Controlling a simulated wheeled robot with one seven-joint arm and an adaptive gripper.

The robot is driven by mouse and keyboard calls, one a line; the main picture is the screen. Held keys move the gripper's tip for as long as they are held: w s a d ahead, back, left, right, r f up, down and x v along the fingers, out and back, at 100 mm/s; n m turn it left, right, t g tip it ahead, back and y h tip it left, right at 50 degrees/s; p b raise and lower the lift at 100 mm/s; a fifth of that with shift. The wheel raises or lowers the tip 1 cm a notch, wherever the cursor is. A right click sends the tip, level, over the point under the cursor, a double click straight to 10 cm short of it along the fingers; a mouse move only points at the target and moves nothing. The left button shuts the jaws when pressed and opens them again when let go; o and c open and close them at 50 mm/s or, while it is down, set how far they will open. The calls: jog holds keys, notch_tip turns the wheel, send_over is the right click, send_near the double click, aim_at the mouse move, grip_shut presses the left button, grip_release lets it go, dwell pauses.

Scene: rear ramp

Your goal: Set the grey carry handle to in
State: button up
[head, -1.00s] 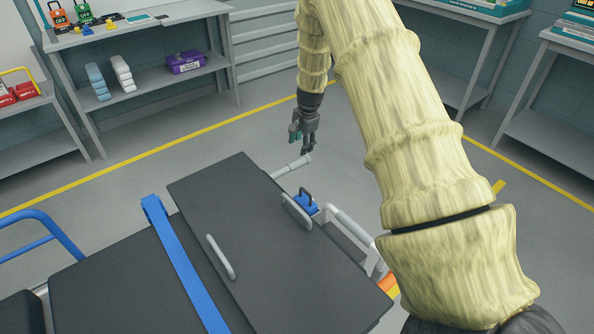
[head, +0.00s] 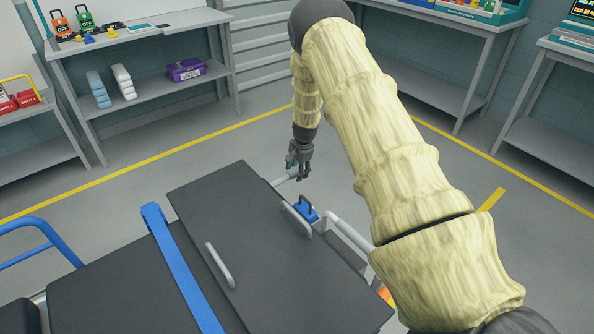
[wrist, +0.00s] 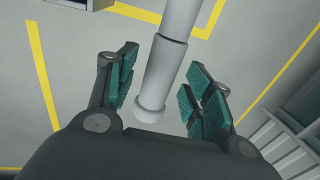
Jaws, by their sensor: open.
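The grey carry handle, seemingly the light grey tube (head: 285,179), sticks out from the far end of the black stretcher (head: 245,225). Its outer end is partly hidden by my gripper in the head view. In the wrist view the tube (wrist: 165,70) comes down from the top, with a wider sleeve and a rounded end cap. My gripper (head: 299,170) is at the tube's outer end. In the wrist view my gripper (wrist: 161,88) is open, with green-padded fingers on either side of the tube. Gaps show between the tube and both pads.
A blue block with a dark loop (head: 307,209) and pale rails (head: 297,220) sit close to the tube. A blue strap (head: 180,260) crosses the stretcher. Workbenches (head: 140,75) stand behind. The floor beyond the tube is clear.

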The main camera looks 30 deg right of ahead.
jog(key=shift+f, duration=0.2)
grip_shut()
jog(key=a+p, duration=0.1)
jog(key=a, duration=0.7)
jog(key=shift+s+p, duration=0.3)
jog(key=shift+p, duration=0.05)
grip_release()
jog(key=shift+r, duration=0.15)
notch_tip(320, 180, up, 12)
jog(key=s, duration=0.2)
jog(key=shift+s+d+f, duration=0.15)
jog(key=shift+f, duration=0.1)
